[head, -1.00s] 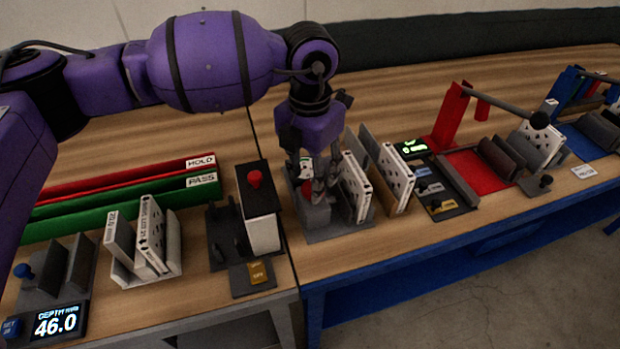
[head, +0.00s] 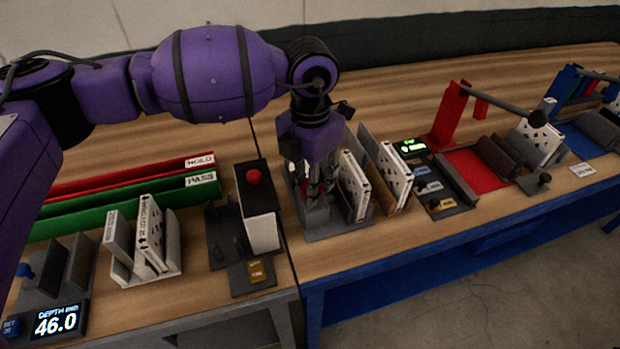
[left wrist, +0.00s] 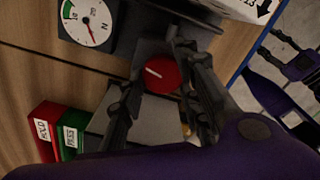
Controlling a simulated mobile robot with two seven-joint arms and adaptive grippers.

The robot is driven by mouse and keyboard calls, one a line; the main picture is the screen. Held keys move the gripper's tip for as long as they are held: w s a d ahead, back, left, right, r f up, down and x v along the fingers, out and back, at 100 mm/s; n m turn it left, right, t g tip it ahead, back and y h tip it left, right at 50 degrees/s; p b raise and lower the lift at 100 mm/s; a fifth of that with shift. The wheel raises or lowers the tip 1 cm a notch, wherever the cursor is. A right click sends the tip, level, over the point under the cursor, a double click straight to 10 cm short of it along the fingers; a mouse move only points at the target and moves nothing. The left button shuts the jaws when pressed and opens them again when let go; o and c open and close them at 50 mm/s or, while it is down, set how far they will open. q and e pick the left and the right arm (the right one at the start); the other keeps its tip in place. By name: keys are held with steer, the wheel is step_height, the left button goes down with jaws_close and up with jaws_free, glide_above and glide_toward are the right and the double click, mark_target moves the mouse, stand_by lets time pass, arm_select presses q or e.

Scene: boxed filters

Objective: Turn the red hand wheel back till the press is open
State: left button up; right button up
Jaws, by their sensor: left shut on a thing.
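The red hand wheel (left wrist: 162,75) with a white mark on its face shows in the left wrist view. My left gripper (left wrist: 164,62) has a finger on either side of it and is shut on it. In the head view my left gripper (head: 318,195) points down into the grey press (head: 340,231) and hides most of the wheel. A white boxed filter (head: 354,186) stands upright at the press's right side. A round gauge (left wrist: 88,22) with a red needle lies beside the press in the left wrist view.
Green PASS (head: 110,199) and red HOLD (head: 120,178) trays lie farther left. A red lever frame (head: 450,115) stands to the right. The table behind is clear.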

arm_select(q)
steer(key=shift+w+a+m, duration=0.15)
steer(key=shift+a+m, duration=0.05)
steer(key=shift+m, duration=0.1)
steer(key=o, duration=1)
steer(key=shift+a, duration=0.1)
steer(key=shift+o, duration=0.2)
steer(key=shift+r, duration=0.2)
step_height(320, 180, up, 12)
steer(key=shift+f, duration=0.2)
